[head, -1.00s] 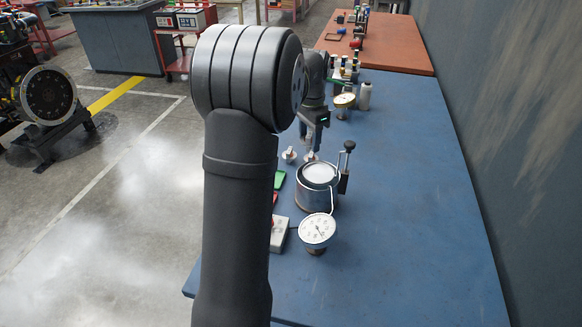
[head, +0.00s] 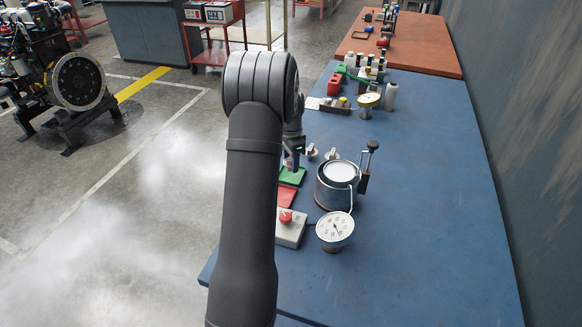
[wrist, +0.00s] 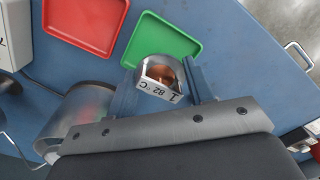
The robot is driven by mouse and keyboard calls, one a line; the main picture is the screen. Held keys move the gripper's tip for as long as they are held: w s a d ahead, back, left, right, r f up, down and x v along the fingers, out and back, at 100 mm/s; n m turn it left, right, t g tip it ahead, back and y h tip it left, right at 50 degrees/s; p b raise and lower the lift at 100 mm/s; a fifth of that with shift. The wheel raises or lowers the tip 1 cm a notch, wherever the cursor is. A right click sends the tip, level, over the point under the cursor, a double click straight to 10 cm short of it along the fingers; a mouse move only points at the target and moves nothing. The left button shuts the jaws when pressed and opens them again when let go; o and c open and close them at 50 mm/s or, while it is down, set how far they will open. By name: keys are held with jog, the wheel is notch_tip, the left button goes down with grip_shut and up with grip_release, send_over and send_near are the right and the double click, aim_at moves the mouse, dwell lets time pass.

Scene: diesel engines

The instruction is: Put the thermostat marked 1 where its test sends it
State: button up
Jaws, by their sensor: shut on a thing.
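My gripper (wrist: 161,84) is shut on thermostat 1 (wrist: 158,72), a small metal part with a copper-coloured inside and a white tag reading "1" and "82 °C". In the wrist view the thermostat overlaps the near edge of the green tray (wrist: 165,35); its height above it is hard to tell. The red tray (wrist: 85,22) lies beside the green one, and both look empty where visible. In the head view my gripper (head: 292,166) is at the green tray (head: 291,177), mostly hidden by my arm. The steel pot (head: 336,190) stands to the right.
A dial gauge (head: 335,229) stands in front of the pot. A grey box with a red button (head: 290,229) sits near the red tray (head: 285,196). Two small parts (head: 331,154) stand behind the pot. The bench's right side (head: 430,200) is clear.

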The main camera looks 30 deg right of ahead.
jog(key=shift+f, duration=1.5)
jog(key=o, duration=1.1)
jog(key=shift+f, duration=0.15)
notch_tip(320, 180, up, 12)
jog(key=shift+r, duration=0.2)
notch_tip(320, 180, down, 12)
jog(key=shift+r, duration=1.8)
